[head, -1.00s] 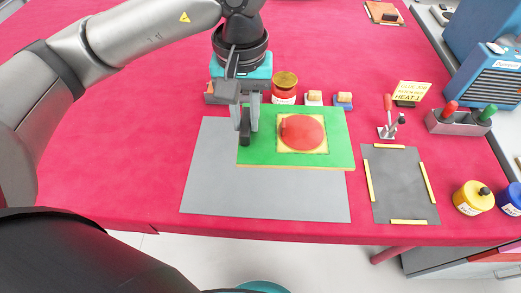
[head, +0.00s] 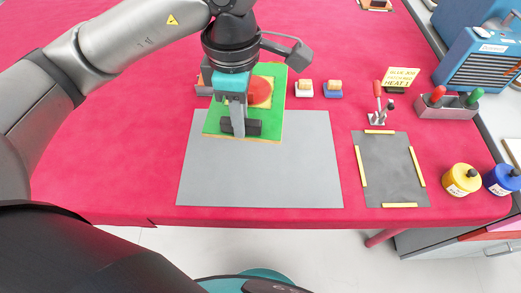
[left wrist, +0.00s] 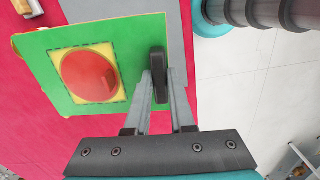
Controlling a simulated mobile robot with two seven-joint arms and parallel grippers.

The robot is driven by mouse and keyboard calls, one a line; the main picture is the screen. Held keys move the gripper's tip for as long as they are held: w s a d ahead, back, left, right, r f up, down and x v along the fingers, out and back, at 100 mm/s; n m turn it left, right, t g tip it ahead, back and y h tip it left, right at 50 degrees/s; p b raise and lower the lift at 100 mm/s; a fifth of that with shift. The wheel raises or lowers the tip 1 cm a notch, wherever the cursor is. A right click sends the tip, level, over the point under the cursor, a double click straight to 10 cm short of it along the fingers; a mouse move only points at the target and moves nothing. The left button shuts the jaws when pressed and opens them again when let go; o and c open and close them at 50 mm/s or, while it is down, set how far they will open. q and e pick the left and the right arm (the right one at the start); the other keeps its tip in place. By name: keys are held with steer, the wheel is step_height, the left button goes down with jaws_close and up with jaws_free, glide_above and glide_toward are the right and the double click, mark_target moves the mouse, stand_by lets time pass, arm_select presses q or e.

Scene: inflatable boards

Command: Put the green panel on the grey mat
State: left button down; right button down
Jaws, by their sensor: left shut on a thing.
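The green panel (head: 213,121) bears a yellow square patch with a red disc (left wrist: 90,76). My left gripper (head: 240,127) is shut on the panel near its front edge, and the grip also shows in the left wrist view (left wrist: 158,78). In the head view the panel's long side runs front to back. Its front part overlaps the back left of the large light grey mat (head: 265,175), and the rest reaches beyond the mat's back edge. I cannot tell its exact height above the table. My left wrist hides part of the panel. My right gripper is not in view.
A darker mat with yellow strips (head: 390,165) lies to the right. Two small blocks (head: 304,89), a toggle clamp (head: 377,115), a yellow sign (head: 400,77) and a tool holder (head: 447,108) stand behind. Yellow (head: 461,180) and blue (head: 502,180) jars stand at right.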

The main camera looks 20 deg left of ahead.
arm_select(q)
steer(key=shift+n, duration=0.5)
steer(key=b, duration=0.4)
glide_toward(247, 183)
step_height(247, 183, down, 5)
steer(key=shift+w+f, duration=0.1)
steer(key=c, duration=1.2)
jaws_free()
steer(key=shift+f, duration=0.2)
steer(key=shift+c, duration=0.2)
steer(key=o, duration=0.5)
steer(key=shift+r, duration=0.1)
steer(key=shift+r, duration=0.1)
steer(key=shift+r, duration=0.4)
step_height(247, 183, up, 11)
steer(key=shift+r+p, duration=0.15)
steer(key=shift+p, duration=0.9)
